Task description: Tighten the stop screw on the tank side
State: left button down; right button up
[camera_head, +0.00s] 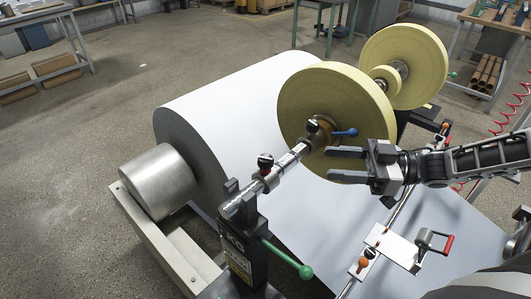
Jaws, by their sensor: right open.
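A metal shaft (240,203) runs from a black stand up to a yellow roll (318,92). A collar on the shaft has a black-topped screw knob (265,161). Another dark knob (312,126) sits closer to the roll, next to a blue-ended lever (345,133). I cannot tell which of these is the tank-side stop screw. My right gripper (331,164) comes in from the right. It is open and empty, its two fingers pointing left in front of the roll's lower face, to the right of the knobs. My left gripper is not in view.
A large white paper roll (220,105) lies behind the shaft, with a metal cylinder (157,182) at its left end. The black stand (240,245) carries a green-handled lever (290,260). A bracket with a red-handled crank (435,242) is at lower right. Open floor lies left.

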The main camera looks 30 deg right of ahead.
jog(key=b, duration=1)
send_near(265, 158)
jog(key=x, duration=0.5)
jog(key=b+x, duration=0.2)
jog(key=b, duration=0.1)
jog(key=shift+f+b, duration=0.2)
jog(key=shift+b, duration=0.1)
jog(key=shift+w+a+r, duration=0.15)
jog(key=shift+w+r, duration=0.05)
jog(key=shift+w+a+r, duration=0.15)
jog(key=shift+w+a+p, duration=0.4)
jog(key=shift+a+p, duration=0.1)
jog(key=shift+a, duration=0.1)
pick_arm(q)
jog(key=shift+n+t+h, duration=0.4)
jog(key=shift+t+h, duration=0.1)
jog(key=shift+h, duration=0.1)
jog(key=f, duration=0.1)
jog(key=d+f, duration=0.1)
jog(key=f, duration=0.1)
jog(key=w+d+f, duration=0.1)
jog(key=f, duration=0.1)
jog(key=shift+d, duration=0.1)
pick_arm(e)
jog(key=shift+w+a, duration=0.15)
jog(key=shift+a, duration=0.1)
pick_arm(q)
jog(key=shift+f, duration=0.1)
pick_arm(e)
jog(key=c, duration=0.9)
